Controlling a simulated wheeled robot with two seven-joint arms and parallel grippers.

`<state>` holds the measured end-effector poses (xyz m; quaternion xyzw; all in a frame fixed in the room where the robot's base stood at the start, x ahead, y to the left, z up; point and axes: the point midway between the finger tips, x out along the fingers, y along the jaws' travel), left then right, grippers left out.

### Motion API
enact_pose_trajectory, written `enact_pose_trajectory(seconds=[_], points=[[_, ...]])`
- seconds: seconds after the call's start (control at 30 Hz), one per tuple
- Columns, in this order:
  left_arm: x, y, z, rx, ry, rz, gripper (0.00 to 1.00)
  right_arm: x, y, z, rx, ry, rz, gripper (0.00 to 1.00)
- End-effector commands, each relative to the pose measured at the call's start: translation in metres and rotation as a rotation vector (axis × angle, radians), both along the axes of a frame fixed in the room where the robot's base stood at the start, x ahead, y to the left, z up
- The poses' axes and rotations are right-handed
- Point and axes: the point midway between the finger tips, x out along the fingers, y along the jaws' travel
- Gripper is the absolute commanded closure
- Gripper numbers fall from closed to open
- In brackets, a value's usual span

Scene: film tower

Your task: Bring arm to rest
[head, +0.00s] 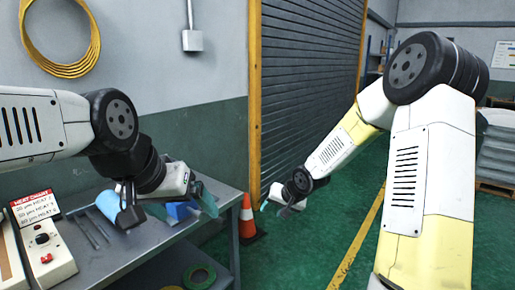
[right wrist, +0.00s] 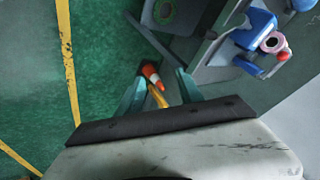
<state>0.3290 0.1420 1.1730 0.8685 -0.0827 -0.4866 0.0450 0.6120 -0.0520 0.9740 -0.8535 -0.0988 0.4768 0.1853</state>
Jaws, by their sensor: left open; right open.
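My left gripper (head: 182,206) is over the grey table at the left in the head view. Its teal fingers are apart, with a blue object showing between or behind them; I cannot tell whether they touch it. My right gripper (head: 279,208) hangs low over the green floor, right of the table and the orange cone. Its fingers are small and partly hidden there. In the right wrist view the right gripper (right wrist: 158,92) has its two teal fingers spread, and no held object shows between them; the cone and a yellow strip show beyond.
The grey table (head: 110,262) carries a control box (head: 46,262), a heat chart (head: 36,204) and a light-blue roll (head: 108,206). A green tape ring (head: 199,277) lies below. The cone (head: 247,217) stands beside the table. Open green floor lies before the shutter (head: 308,85).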

Motion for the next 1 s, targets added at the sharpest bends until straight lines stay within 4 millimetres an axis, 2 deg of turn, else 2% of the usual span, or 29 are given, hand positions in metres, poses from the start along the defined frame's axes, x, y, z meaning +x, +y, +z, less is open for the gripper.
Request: enact_pose_trajectory(seconds=[0.03,0.17,0.27,0.4,0.5,0.7,0.8,0.9,1.0], points=[[0.000,0.000,0.000,0.000,0.000,0.000,0.10,-0.008,-0.013,0.022,-0.062,-0.017,0.000,0.57],[0.000,0.000,0.000,0.000,0.000,0.000,0.10,-0.038,-0.043,0.067,-0.196,-0.027,-0.005,0.57],[0.000,0.000,0.000,0.000,0.000,0.000,0.10,-0.068,-0.062,0.100,-0.270,-0.028,-0.011,0.57],[0.000,0.000,0.000,0.000,0.000,0.000,0.10,-0.117,-0.082,0.141,-0.333,-0.023,-0.015,0.57],[0.000,0.000,0.000,0.000,0.000,0.000,0.10,-0.157,-0.091,0.164,-0.347,-0.020,-0.008,0.57],[0.000,0.000,0.000,0.000,0.000,0.000,0.10,-0.233,-0.095,0.192,-0.317,-0.016,0.041,0.57],[0.000,0.000,0.000,0.000,0.000,0.000,0.10,-0.260,-0.093,0.196,-0.292,-0.017,0.072,0.57],[0.000,0.000,0.000,0.000,0.000,0.000,0.10,-0.276,-0.091,0.199,-0.272,-0.020,0.095,0.57],[0.000,0.000,0.000,0.000,0.000,0.000,0.10,-0.284,-0.090,0.199,-0.263,-0.018,0.107,0.57]])
